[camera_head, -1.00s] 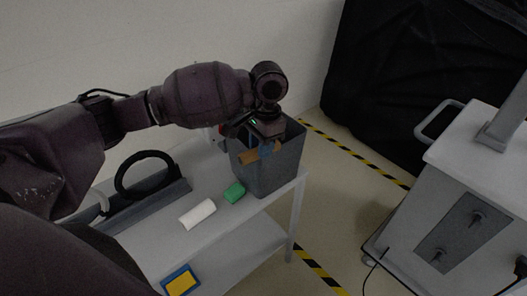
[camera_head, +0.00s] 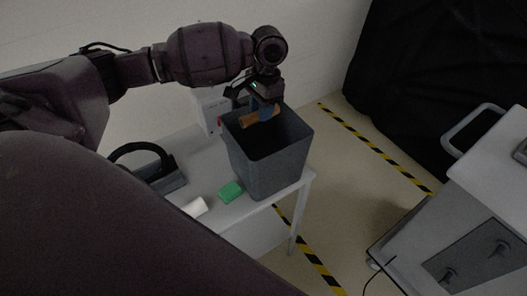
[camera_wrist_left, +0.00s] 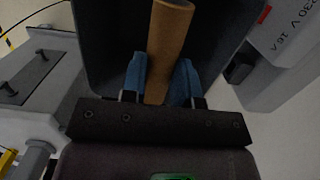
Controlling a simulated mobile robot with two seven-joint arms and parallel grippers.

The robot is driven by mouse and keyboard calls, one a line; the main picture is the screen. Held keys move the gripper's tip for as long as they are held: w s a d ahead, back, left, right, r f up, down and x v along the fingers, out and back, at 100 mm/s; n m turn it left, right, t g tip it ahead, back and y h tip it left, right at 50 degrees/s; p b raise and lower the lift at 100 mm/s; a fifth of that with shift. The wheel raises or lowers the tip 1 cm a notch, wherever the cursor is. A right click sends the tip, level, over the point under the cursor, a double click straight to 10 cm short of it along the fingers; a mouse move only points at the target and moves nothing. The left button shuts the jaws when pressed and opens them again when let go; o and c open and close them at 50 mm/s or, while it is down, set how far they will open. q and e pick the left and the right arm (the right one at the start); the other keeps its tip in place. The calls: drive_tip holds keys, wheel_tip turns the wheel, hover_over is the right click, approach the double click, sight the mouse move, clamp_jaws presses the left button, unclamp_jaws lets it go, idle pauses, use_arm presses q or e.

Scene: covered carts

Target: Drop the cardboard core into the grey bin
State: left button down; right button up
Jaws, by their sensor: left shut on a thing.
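The cardboard core (camera_head: 259,118) is a short brown tube. My left gripper (camera_head: 264,112) is shut on it and holds it at the upper opening of the grey bin (camera_head: 268,172), near the back left rim. In the left wrist view the core (camera_wrist_left: 168,40) stands between the blue fingertips of the left gripper (camera_wrist_left: 161,82), with the dark inside of the bin (camera_wrist_left: 110,45) behind it. The grey bin stands upright on the right end of a white table. My right gripper is not in view.
A green block (camera_head: 230,191) and a white roll (camera_head: 194,208) lie on the table (camera_head: 205,165) left of the bin. A black ring (camera_head: 140,150) on a grey holder is farther left. A white box (camera_head: 209,108) stands behind the bin. A grey cart (camera_head: 478,215) is at the right.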

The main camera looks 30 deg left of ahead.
use_arm(q)
drive_tip(key=shift+w+f, duration=0.1)
drive_tip(key=shift+f, duration=1.5)
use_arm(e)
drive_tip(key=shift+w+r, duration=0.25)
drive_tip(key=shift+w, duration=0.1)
use_arm(q)
drive_tip(key=c, duration=0.8)
unclamp_jaws()
drive_tip(key=r, duration=0.6)
drive_tip(key=w+r, duration=0.1)
drive_tip(key=r, duration=0.2)
drive_tip(key=shift+d+b, duration=0.2)
drive_tip(key=shift+b, duration=0.15)
drive_tip(key=shift+w+r, duration=0.1)
drive_tip(key=shift+r, duration=0.75)
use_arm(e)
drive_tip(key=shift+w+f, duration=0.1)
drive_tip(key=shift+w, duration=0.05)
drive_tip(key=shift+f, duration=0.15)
